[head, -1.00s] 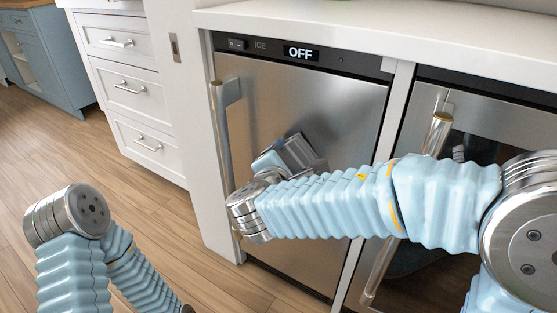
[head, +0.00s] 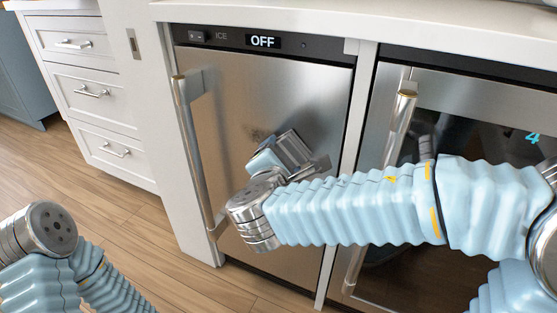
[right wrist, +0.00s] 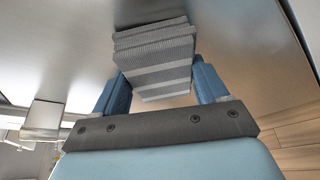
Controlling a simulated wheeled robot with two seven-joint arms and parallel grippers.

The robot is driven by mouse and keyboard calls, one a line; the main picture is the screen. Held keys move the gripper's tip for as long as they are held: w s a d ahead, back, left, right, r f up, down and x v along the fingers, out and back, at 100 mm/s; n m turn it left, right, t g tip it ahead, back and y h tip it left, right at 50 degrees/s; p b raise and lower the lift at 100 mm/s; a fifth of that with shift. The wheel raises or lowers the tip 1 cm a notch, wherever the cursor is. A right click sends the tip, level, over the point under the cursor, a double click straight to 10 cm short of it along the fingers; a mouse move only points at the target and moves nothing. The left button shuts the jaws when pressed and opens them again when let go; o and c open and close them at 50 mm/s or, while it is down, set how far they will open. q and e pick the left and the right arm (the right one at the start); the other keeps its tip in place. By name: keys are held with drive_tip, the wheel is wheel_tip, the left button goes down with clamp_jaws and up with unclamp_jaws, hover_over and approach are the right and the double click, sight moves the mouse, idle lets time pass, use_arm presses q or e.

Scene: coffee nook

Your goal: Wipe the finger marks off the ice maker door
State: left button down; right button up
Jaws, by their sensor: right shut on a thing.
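The ice maker door (head: 235,100) is brushed steel, shut, with a vertical bar handle (head: 193,150) on its left side. A dark smudge (head: 256,132) of finger marks shows on the door, just above and left of my right gripper. In the right wrist view, my right gripper (right wrist: 160,78) has its blue fingers shut on a folded grey striped cloth (right wrist: 153,50). The cloth is at the steel door face; I cannot tell whether it touches. In the head view the arm partly hides the gripper. Of my left arm only links show; its gripper is out of view.
The ice maker's panel (head: 262,41) reads OFF. A glass-fronted appliance (head: 480,130) with its own bar handle (head: 398,115) stands to the right, behind my right arm. White drawers (head: 95,90) stand to the left. A white counter (head: 350,22) runs above. Wooden floor is open at lower left.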

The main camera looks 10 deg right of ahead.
sight(239, 139)
drive_tip(key=shift+w+a, duration=1.1)
drive_tip(key=shift+a, duration=0.4)
drive_tip(key=shift+w+a, duration=1.15)
drive_tip(key=shift+a, duration=0.4)
drive_tip(key=shift+w+a, duration=1.1)
drive_tip(key=shift+a, duration=0.4)
drive_tip(key=shift+s+a, duration=0.9)
drive_tip(key=shift+s, duration=0.35)
drive_tip(key=shift+s+a, duration=0.9)
drive_tip(key=shift+s, duration=0.3)
drive_tip(key=shift+s, duration=0.1)
drive_tip(key=shift+s+a+b, duration=0.35)
drive_tip(key=shift+s+a, duration=0.55)
drive_tip(key=shift+s, duration=0.25)
